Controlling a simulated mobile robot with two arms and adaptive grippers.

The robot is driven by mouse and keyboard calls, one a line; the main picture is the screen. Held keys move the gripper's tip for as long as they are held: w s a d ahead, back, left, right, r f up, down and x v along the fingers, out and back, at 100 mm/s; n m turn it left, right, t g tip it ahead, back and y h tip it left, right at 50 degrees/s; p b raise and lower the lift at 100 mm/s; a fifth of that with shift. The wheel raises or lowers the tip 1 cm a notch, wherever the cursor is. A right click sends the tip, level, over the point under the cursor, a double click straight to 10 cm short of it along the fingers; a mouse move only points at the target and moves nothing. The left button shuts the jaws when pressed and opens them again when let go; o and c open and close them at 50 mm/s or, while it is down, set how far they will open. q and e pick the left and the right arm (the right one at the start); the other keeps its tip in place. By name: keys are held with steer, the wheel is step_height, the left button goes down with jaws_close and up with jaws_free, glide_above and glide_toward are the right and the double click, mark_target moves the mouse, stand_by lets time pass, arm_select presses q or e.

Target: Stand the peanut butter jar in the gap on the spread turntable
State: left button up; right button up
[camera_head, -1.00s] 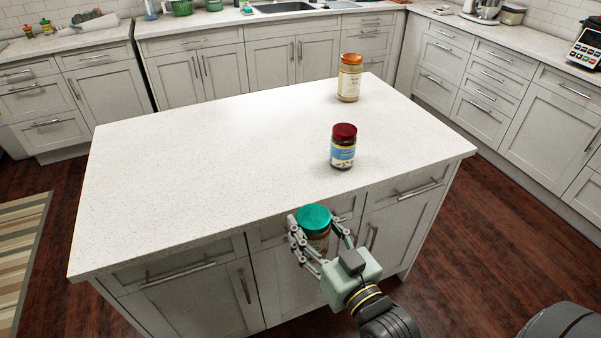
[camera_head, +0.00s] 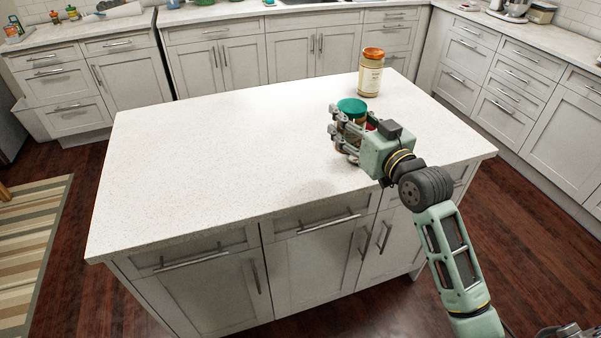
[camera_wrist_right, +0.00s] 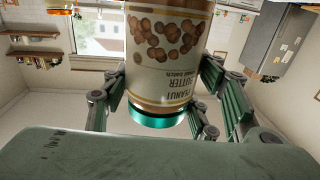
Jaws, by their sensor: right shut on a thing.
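The peanut butter jar (camera_head: 351,106) has a teal lid and is held by my right gripper (camera_head: 344,127) over the island worktop. The gripper's fingers close around its sides. In the head view the jar looks about upright, lid up. The right wrist view shows its label (camera_wrist_right: 168,62) with nuts and "peanut butter", upside down in that picture, between the fingers. I cannot tell whether its base touches the worktop. No turntable shows in these views. My left gripper is not in view.
An orange-lidded jar (camera_head: 371,74) stands at the far right of the island worktop (camera_head: 220,150). The left and middle of the worktop are bare. Counters (camera_head: 500,32) line the back and right.

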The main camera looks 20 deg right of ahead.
steer(key=w+a+f+p, duration=0.1)
steer(key=w+a+f, duration=0.1)
steer(key=a+f, duration=0.1)
steer(key=w+a+f+p, duration=0.1)
steer(key=a+f, duration=0.2)
steer(key=w+a+f+p, duration=0.1)
steer(key=w+a+f, duration=0.1)
steer(key=a+f, duration=0.2)
steer(key=shift+w, duration=0.35)
steer(key=shift+f, duration=0.15)
steer(key=shift+a, duration=0.1)
steer(key=o, duration=1.7)
steer(key=shift+f, duration=0.25)
